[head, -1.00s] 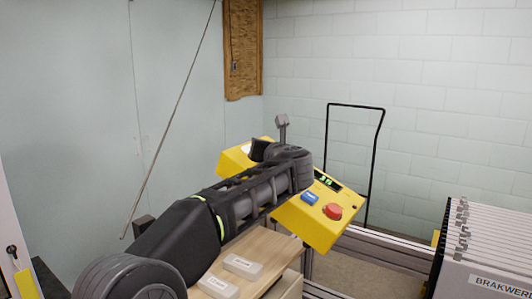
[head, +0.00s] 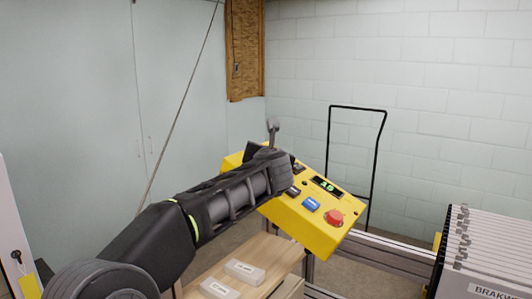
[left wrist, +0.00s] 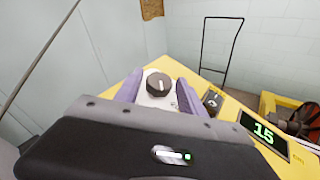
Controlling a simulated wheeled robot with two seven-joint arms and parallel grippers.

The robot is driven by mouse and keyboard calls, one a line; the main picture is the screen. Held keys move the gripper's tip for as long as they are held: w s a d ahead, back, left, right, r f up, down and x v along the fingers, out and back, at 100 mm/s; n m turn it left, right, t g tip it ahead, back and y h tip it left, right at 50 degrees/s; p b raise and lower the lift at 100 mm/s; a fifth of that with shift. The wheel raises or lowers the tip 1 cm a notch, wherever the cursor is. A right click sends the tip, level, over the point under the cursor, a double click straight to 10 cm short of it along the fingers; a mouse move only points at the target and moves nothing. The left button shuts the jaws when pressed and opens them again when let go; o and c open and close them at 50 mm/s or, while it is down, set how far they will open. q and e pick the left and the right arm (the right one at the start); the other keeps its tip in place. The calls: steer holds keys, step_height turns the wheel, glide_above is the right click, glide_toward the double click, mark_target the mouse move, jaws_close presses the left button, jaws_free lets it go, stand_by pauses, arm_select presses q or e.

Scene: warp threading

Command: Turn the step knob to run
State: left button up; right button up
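The yellow control box (head: 300,228) stands at the centre of the head view. In the left wrist view, a dark round knob (left wrist: 159,84) with a light pointer line sits on a white plate (left wrist: 158,103). I cannot read its labels. My left gripper (left wrist: 158,88) is open, with one purple finger on each side of the knob in that view. I see no contact. A second, smaller dark switch (left wrist: 213,99) sits right of it. In the head view, my left arm hides the knob and fingers. My right gripper is not in view.
The box also carries a green display (left wrist: 264,132) reading 15, a blue button (head: 311,204) and a red mushroom button (head: 334,217). Two labelled light blocks lie on a wooden top (head: 262,262) below. A row of frames (head: 485,245) stands at right.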

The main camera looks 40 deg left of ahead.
arm_select(q)
steer(key=shift+o, duration=0.8)
steer(key=shift+s, duration=0.1)
steer(key=shift+s+d, duration=0.25)
steer(key=shift+d, duration=0.05)
steer(key=b+v, duration=0.2)
steer(key=v, duration=0.5)
steer(key=shift+a+r, duration=0.1)
